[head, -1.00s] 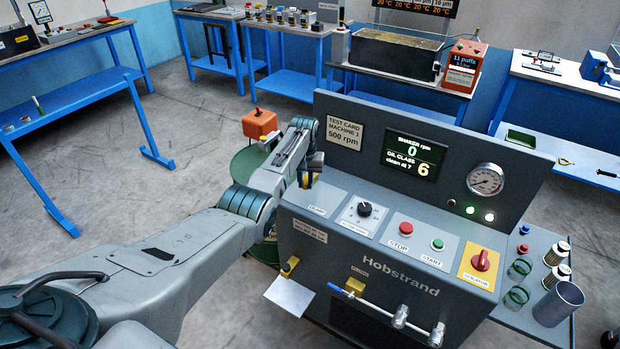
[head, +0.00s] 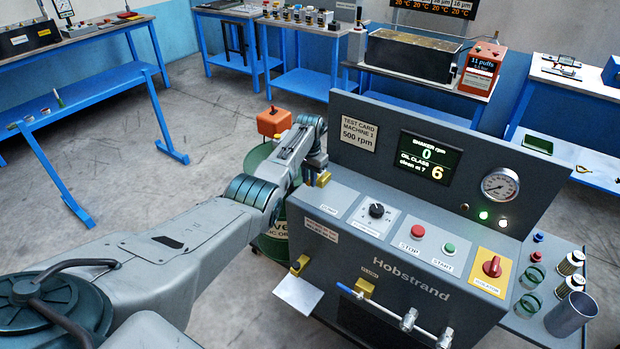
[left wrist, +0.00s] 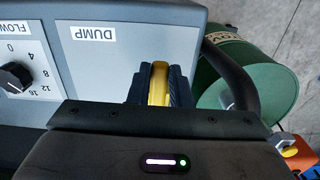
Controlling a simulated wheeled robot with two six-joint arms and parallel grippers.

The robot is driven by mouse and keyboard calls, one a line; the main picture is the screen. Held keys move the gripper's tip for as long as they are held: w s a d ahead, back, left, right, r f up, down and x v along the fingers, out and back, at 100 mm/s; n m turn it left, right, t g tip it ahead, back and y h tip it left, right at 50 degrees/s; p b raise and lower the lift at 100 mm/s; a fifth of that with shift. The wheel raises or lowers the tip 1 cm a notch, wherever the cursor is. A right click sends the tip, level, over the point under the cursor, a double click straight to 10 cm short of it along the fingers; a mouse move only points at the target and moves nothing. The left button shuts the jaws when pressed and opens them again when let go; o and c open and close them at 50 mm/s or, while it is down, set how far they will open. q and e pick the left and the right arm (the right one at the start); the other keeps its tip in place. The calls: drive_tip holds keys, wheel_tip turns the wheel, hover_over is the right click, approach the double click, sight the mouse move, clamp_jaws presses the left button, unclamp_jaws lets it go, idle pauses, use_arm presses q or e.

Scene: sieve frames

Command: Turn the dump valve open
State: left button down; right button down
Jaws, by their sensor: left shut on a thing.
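The dump valve has a yellow handle (left wrist: 159,84), which stands between my dark fingers in the left wrist view. A white DUMP label (left wrist: 94,33) lies beside it on the grey panel. In the head view the yellow handle (head: 323,179) shows at the left end of the test machine (head: 425,285). My left gripper (head: 315,168) is shut on that handle, and it fills the lower part of the left wrist view (left wrist: 157,90). The handle's lower part is hidden by the gripper. My right gripper is in neither view.
A flow knob (head: 376,210), red stop button (head: 418,231), green start button (head: 449,248) and red isolator (head: 492,267) are along the panel. A green drum (head: 258,165) stands behind my left arm. Glass jars and a metal beaker (head: 572,314) stand at the right.

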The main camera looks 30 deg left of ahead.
use_arm(q)
drive_tip(key=c, duration=1.3)
unclamp_jaws()
drive_tip(key=shift+r, duration=0.1)
wheel_tip(320, 180, up, 11)
drive_tip(key=shift+w+f+b, duration=0.1)
drive_tip(key=shift+f+b, duration=0.1)
drive_tip(key=shift+b, duration=0.9)
